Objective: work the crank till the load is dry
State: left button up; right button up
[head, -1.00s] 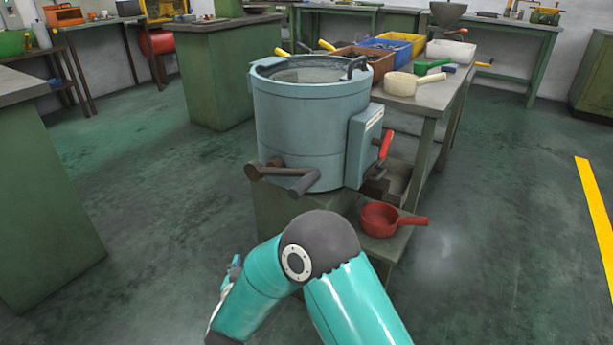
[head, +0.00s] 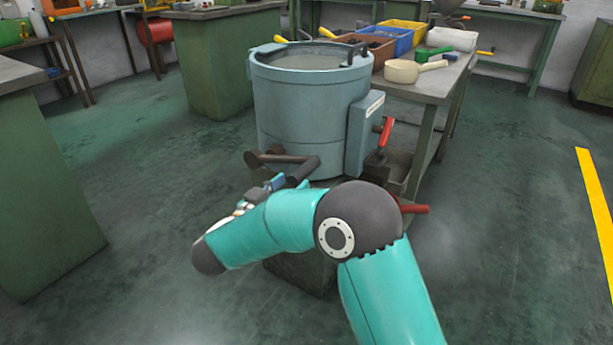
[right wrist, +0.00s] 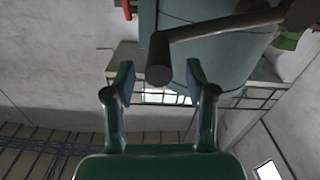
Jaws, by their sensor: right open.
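The grey-blue drum (head: 300,115) stands on a green base, its round top open; I cannot make out a load inside. The crank (head: 282,159) is on the drum's lower front, its arm pointing right and its dark grip sticking out toward me. My right gripper (head: 272,183) is just at the grip in the head view, partly hidden by my own arm. In the right wrist view my right gripper (right wrist: 158,75) is open, with the end of the crank grip (right wrist: 159,73) between its fingertips and gaps on both sides. My left gripper is not in view.
A red-handled lever (head: 385,132) is on the drum's right side box. A red pan's handle (head: 413,209) shows behind my arm. The bench (head: 433,97) behind holds bins (head: 391,41) and a cream scoop (head: 410,69). The floor at left and right is clear.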

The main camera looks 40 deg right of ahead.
aim_at(305, 171)
jog(key=b+x, duration=0.1)
jog(key=x, duration=0.5)
jog(key=shift+d, duration=0.15)
grip_shut()
jog(key=shift+w, duration=0.1)
